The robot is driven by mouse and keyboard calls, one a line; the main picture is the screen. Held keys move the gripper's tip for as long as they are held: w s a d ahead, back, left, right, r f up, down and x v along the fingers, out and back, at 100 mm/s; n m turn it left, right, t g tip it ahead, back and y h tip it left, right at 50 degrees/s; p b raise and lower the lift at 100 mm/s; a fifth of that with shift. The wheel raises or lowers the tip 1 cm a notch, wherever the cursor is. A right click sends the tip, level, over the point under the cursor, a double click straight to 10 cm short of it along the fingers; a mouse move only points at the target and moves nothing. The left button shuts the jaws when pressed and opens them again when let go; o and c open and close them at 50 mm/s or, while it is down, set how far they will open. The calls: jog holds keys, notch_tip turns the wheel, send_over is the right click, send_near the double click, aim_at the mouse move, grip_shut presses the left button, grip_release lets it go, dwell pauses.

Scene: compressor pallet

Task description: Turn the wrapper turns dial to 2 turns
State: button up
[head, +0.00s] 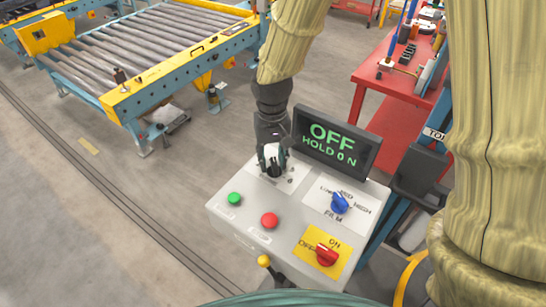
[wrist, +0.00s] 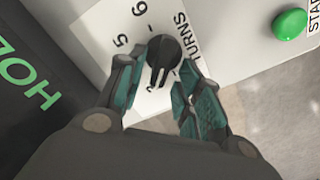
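The wrapper turns dial is a black knob (wrist: 164,55) on a white label of the control box, with "5", "6" and "TURNS" printed around it. Its narrow grip runs roughly up and down in the wrist view. My gripper (wrist: 164,68) has one finger on each side of the knob, and both tips appear to touch it. In the head view my gripper (head: 272,160) reaches down onto the box's upper left and covers most of the dial. The lower numbers are mostly hidden by the fingers, so the exact setting cannot be read.
The grey control box (head: 250,238) also carries a green button (head: 234,199), a red button (head: 270,220), a blue film knob (head: 340,203) and a red switch (head: 326,255). A display (head: 336,142) reading "OFF HOLD 0 N" stands close behind my gripper. A yellow-knobbed lever (head: 264,261) is at the front.

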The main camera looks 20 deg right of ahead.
aim_at(277, 169)
jog(key=shift+w+f, duration=0.1)
jog(key=shift+w, duration=0.1)
jog(key=s, duration=0.1)
jog(key=s+r, duration=0.1)
jog(key=s, duration=0.2)
jog(key=shift+s+r, duration=0.15)
jog(key=shift+r, duration=0.15)
jog(key=shift+c, duration=1)
jog(key=shift+s+r, duration=0.2)
jog(key=shift+s, duration=0.05)
jog(key=c, duration=0.3)
jog(key=w, duration=0.1)
jog(key=w+f, duration=0.1)
jog(key=w, duration=0.1)
jog(key=shift+f, duration=0.3)
grip_shut()
jog(key=shift+s+r, duration=0.15)
jog(key=shift+s, duration=0.1)
